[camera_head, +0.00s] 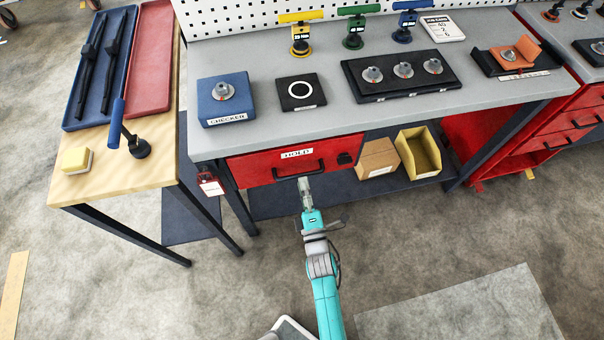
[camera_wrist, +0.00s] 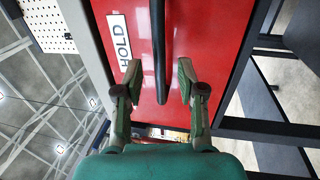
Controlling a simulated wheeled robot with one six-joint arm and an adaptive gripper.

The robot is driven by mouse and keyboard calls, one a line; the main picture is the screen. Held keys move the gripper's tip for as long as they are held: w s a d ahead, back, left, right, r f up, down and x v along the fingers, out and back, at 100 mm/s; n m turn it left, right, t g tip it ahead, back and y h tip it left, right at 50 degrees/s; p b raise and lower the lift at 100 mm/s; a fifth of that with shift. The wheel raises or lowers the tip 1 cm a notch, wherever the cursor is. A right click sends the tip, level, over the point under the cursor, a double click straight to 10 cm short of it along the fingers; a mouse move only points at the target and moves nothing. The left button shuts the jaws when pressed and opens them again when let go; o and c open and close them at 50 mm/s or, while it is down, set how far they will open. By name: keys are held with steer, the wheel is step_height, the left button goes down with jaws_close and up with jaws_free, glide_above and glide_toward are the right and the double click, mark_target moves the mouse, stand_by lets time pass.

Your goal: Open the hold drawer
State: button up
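The red hold drawer (camera_head: 262,166) sits under the grey bench top and looks shut, with a white HOLD label on its front. The label (camera_wrist: 119,37) and the red front (camera_wrist: 205,30) fill the middle of the wrist view. A black bar handle (camera_head: 299,170) runs across the drawer front; in the wrist view the handle (camera_wrist: 158,50) runs upright in the picture. My gripper (camera_head: 304,183) is just in front of the handle. In the wrist view my gripper (camera_wrist: 158,78) is open, one finger on each side of the handle, with visible gaps. Its exact depth is unclear.
A red tag (camera_head: 210,185) hangs left of the drawer. A cardboard box (camera_head: 377,158) and a yellow bin (camera_head: 420,152) stand on the lower shelf to the right. A wooden side table (camera_head: 110,185) stands at left. The floor before the drawer is clear.

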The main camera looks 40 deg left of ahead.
mark_target(301, 174)
steer(key=shift+x, duration=1.9)
jaws_close()
